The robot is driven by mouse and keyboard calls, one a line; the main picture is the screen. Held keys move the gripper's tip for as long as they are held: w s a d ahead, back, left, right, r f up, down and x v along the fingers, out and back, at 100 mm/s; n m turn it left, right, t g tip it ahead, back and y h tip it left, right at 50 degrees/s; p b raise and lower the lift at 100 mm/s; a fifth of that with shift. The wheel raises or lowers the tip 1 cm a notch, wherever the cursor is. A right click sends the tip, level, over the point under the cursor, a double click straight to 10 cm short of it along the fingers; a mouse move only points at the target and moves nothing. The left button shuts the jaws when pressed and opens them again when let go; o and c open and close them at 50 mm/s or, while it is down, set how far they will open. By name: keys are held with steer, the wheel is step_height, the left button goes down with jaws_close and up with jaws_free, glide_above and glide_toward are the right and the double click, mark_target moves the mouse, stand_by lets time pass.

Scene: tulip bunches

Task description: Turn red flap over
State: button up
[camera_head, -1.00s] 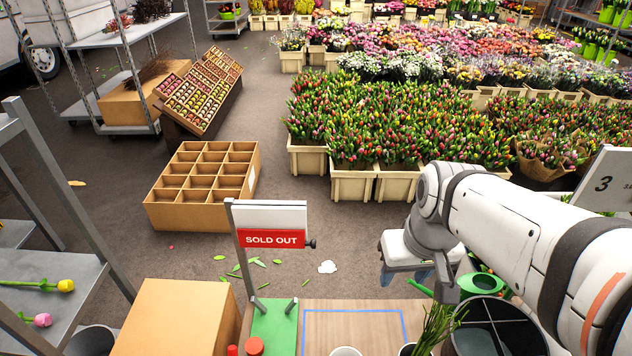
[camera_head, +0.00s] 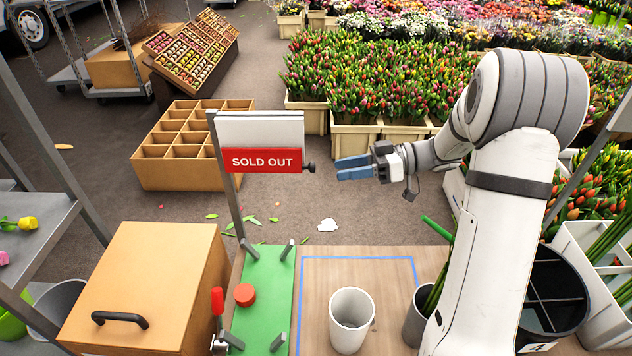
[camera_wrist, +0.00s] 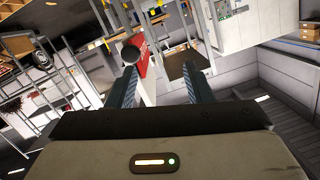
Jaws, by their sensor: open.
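The red flap (camera_head: 263,160) reads "SOLD OUT" and hangs at the lower part of a white sign board (camera_head: 260,128) on a grey post. A dark knob (camera_head: 309,167) sticks out at the flap's right edge. My gripper (camera_head: 339,168), with blue fingers, is open and empty just right of the knob, at about its height, with a small gap showing. In the wrist view the round dark knob (camera_wrist: 132,53) and the red flap (camera_wrist: 142,58) appear near the left finger, ahead of my gripper (camera_wrist: 160,82).
Below the sign, a green panel (camera_head: 262,285) carries a red button (camera_head: 245,295) and short metal pegs. A white cup (camera_head: 350,318) stands within a blue outline on the table. A brown box (camera_head: 150,285) is at the left.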

steer(key=w+d+f+n+t+y+b, duration=0.1)
steer(key=w+f+n+y, duration=0.1)
steer(key=w+f, duration=0.1)
steer(key=a, duration=0.7)
steer(key=shift+w+a+r+b, duration=0.15)
steer(key=shift+w+r+b, duration=0.15)
steer(key=shift+b, duration=0.1)
